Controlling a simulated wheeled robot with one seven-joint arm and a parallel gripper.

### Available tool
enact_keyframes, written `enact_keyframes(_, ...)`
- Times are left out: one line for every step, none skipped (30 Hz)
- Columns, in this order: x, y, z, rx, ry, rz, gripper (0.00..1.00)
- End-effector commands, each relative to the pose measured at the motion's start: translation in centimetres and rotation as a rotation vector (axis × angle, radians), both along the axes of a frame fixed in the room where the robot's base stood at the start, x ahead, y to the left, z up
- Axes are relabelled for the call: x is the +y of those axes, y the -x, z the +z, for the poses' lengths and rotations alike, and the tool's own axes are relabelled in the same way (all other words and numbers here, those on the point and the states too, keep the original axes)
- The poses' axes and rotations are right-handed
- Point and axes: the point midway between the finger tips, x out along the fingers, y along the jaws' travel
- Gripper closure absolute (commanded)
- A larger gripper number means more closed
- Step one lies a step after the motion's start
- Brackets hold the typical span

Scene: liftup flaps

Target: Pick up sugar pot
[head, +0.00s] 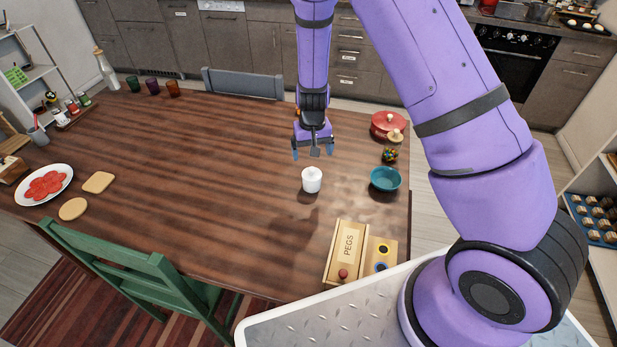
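A small white lidded pot (312,181), which looks like the sugar pot, stands upright on the dark wooden table (215,150). My gripper (314,152) points down above the table, a little above and behind the pot in the head view. Its two blue-tipped fingers are spread apart with nothing seen between them. The gripper does not appear to touch the pot. The pot's whole front and lid are in plain view.
Right of the pot are a teal bowl (385,179), a jar of colourful sweets (390,155) and a red lidded pot (388,124). A wooden PEGS box (346,249) lies nearer. A plate of red slices (44,185) is far left. The table's middle is clear.

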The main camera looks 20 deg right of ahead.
Motion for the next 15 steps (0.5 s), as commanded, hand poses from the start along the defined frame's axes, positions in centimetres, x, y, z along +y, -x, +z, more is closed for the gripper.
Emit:
enact_keyframes(0.0,0.0,-0.6,0.002,0.002,-0.001,0.06)
enact_keyframes(0.0,0.0,-0.9,0.002,0.002,-0.001,0.06)
enact_keyframes(-0.1,0.0,-1.5,0.002,0.002,-0.001,0.06)
enact_keyframes(-0.1,0.1,-1.9,0.004,0.002,-0.001,0.06)
enact_keyframes(-0.1,0.1,-2.4,0.004,0.002,-0.001,0.06)
enact_keyframes(-0.1,0.1,-3.0,0.003,0.002,-0.001,0.06)
enact_keyframes(-0.1,0.1,-3.5,0.003,0.002,-0.002,0.06)
enact_keyframes(-0.1,0.1,-3.9,0.004,0.001,-0.001,0.06)
enact_keyframes(-0.1,0.0,-4.3,0.003,0.001,-0.001,0.06)
enact_keyframes(-0.1,0.0,-4.6,0.002,0.001,-0.001,0.06)
enact_keyframes(-0.1,0.0,-4.9,0.002,0.001,-0.001,0.06)
enact_keyframes(0.0,0.0,-5.2,0.001,0.001,-0.001,0.06)
enact_keyframes(0.0,0.0,-5.3,0.001,0.000,0.000,0.06)
enact_keyframes(0.0,0.0,-5.4,0.001,0.000,0.000,0.06)
enact_keyframes(0.0,0.0,-5.6,0.001,0.000,0.000,0.06)
